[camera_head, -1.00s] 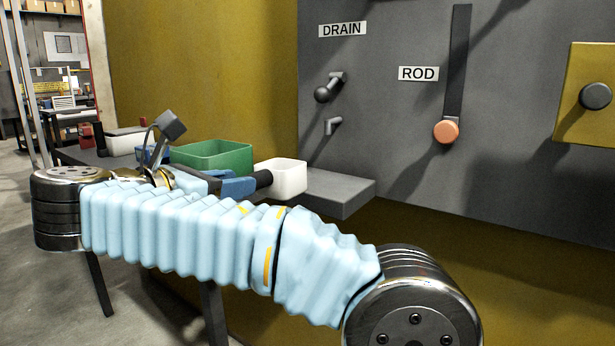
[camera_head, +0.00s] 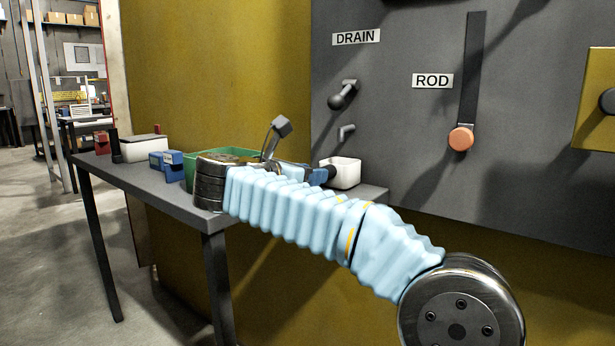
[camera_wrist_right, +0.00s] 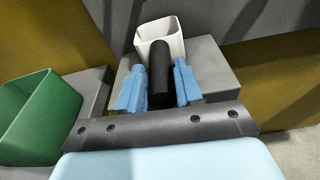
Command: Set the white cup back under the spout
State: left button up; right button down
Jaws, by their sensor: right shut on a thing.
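The white cup (camera_head: 343,172) stands out at the right end of the grey shelf, below and close to the small grey spout (camera_head: 346,131) under the DRAIN label. My right gripper (camera_head: 318,175) is shut on the cup's black handle, which points toward me. In the right wrist view the two blue fingers (camera_wrist_right: 160,88) flank the black handle (camera_wrist_right: 160,75), with the white cup (camera_wrist_right: 160,28) beyond it. The cup looks upright. Whether its base touches the grey ledge (camera_wrist_right: 208,70) I cannot tell. My left gripper does not show.
A green bin (camera_head: 228,156) stands left of the cup, also in the wrist view (camera_wrist_right: 35,115). Blue boxes (camera_head: 172,165) and a white box (camera_head: 143,147) sit on the grey table (camera_head: 140,178). The drain lever (camera_head: 343,95) and the orange-tipped rod lever (camera_head: 461,138) project from the panel.

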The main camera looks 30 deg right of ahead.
jog(key=c, duration=0.7)
grip_release()
jog(key=shift+c, duration=0.2)
jog(key=v, duration=1.2)
jog(key=shift+p, duration=0.4)
